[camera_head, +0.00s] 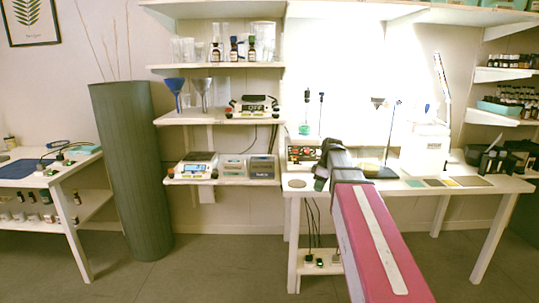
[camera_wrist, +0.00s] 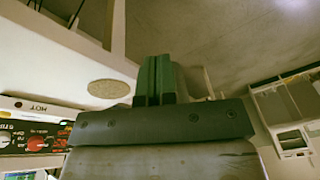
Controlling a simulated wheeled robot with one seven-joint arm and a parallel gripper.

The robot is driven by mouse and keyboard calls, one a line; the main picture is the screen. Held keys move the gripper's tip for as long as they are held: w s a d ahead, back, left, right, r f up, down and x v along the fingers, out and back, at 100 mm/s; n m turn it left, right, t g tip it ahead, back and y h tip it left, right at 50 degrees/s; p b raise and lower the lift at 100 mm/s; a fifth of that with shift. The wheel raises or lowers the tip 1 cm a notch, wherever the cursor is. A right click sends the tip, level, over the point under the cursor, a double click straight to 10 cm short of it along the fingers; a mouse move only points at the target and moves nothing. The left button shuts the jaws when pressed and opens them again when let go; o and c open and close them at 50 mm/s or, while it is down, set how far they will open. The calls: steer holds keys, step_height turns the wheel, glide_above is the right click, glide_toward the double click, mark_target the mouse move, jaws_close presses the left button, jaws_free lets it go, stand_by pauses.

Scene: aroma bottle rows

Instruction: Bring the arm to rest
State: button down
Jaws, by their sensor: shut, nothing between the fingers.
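My arm (camera_head: 375,240) reaches forward from the lower right of the head view, over the front of the white table (camera_head: 470,193). My gripper (camera_head: 320,180) is at its far end, by the table's front edge. In the wrist view my gripper (camera_wrist: 155,78) shows two dark green fingers pressed together, with nothing between them. A round tan disc (camera_wrist: 108,88) lies on the white tabletop just left of the fingers, apart from them. The same disc (camera_head: 297,183) shows left of my gripper in the head view.
A device with red knobs (camera_head: 303,152) stands behind the gripper; it also shows in the wrist view (camera_wrist: 35,140). A white machine (camera_head: 425,150) and flat coloured pieces (camera_head: 450,182) are to the right. A tall green cylinder (camera_head: 130,170) stands left. Floor in front is clear.

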steer(key=s+f+m+h, duration=0.1)
steer(key=s+f+m, duration=0.5)
steer(key=s+f, duration=0.3)
steer(key=s+a+f+m+h, duration=0.1)
steer(key=s+f+m, duration=0.5)
steer(key=f, duration=0.9)
steer(key=s, duration=0.3)
steer(key=shift+s+a+m+h, duration=0.2)
steer(key=shift+m+h, duration=0.1)
steer(key=shift+m, duration=0.1)
steer(key=shift+f, duration=0.1)
